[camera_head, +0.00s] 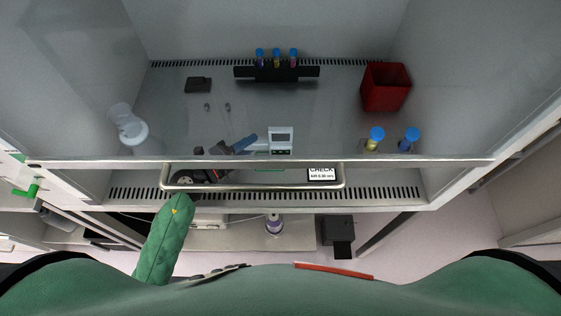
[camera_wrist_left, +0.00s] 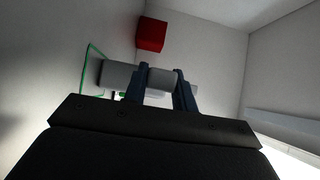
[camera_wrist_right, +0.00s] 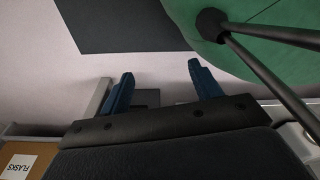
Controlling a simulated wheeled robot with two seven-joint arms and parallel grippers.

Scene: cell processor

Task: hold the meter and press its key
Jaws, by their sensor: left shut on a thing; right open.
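The meter (camera_head: 281,134), a small white device with a grey display, is inside the cabinet near the middle of the front opening. A dark strip with small green marks lies below its display; I cannot make out the key. My left gripper (camera_head: 247,143) reaches in from the left, its blue fingers at the meter's left side. In the left wrist view, the fingers (camera_wrist_left: 161,71) are shut on the meter's pale grey body (camera_wrist_left: 118,75), one on either side. My right gripper (camera_wrist_right: 163,80) is open and empty in the right wrist view. It does not show in the head view.
A green outline (camera_wrist_left: 86,72) marks the surface beside the meter. A black rack (camera_head: 277,73) with blue-capped tubes stands behind, a red bin (camera_head: 386,87) back right. Two blue-capped bottles (camera_head: 375,139) (camera_head: 408,140) stand right, a clear bottle (camera_head: 128,126) left. The sash bar (camera_head: 250,187) crosses the front.

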